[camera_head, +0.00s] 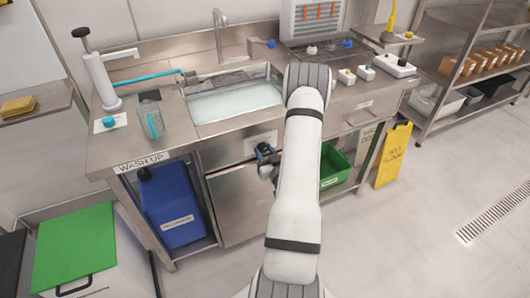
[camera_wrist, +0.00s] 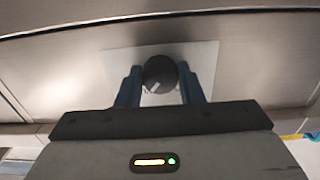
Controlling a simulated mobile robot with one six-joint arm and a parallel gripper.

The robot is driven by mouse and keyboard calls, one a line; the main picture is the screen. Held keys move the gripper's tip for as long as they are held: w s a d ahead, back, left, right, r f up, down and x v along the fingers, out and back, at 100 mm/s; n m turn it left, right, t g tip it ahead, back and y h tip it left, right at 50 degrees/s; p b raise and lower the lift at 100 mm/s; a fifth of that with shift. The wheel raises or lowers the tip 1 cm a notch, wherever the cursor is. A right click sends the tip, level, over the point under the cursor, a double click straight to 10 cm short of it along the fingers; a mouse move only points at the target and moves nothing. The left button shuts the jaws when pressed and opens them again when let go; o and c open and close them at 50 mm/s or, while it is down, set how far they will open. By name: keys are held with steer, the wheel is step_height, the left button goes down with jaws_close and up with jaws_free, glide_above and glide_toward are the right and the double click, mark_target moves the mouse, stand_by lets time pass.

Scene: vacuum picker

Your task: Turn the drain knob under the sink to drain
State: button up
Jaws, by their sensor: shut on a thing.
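In the wrist view the drain knob (camera_wrist: 160,72) is a dark round knob with a light pointer line slanting toward the lower left. It sits on a pale plate (camera_wrist: 205,58) on the metal front panel. My gripper (camera_wrist: 160,78) has its two blue fingers on either side of the knob and is shut on it. In the head view my gripper (camera_head: 265,153) is at the panel below the sink (camera_head: 235,103), and the knob is hidden there. The sink holds cloudy, pale water.
A blue jug (camera_head: 172,205) stands under the counter at left. A green crate (camera_head: 335,163) is under it at right, near a yellow floor sign (camera_head: 394,155). A glass jar (camera_head: 151,120) stands on the counter left of the sink. The floor in front is clear.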

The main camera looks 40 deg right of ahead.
steer(key=shift+f+n+b, duration=0.15)
steer(key=shift+n+b, duration=0.15)
steer(key=shift+b, duration=0.35)
steer(key=n+b, duration=0.2)
steer(key=b, duration=0.3)
steer(key=shift+f+n, duration=0.2)
steer(key=shift+n, duration=0.2)
steer(key=n+b, duration=0.5)
steer(key=b, duration=0.5)
steer(key=n+b, duration=0.4)
steer(key=b, duration=0.4)
steer(key=shift+n, duration=0.4)
steer(key=n+b, duration=0.1)
steer(key=b, duration=0.1)
steer(key=n+b, duration=0.1)
steer(key=b, duration=0.1)
steer(key=shift+r, duration=0.25)
steer(key=shift+r+n+b, duration=0.1)
steer(key=shift+n+b, duration=0.3)
steer(key=shift+b, duration=0.05)
steer(key=shift+r, duration=0.1)
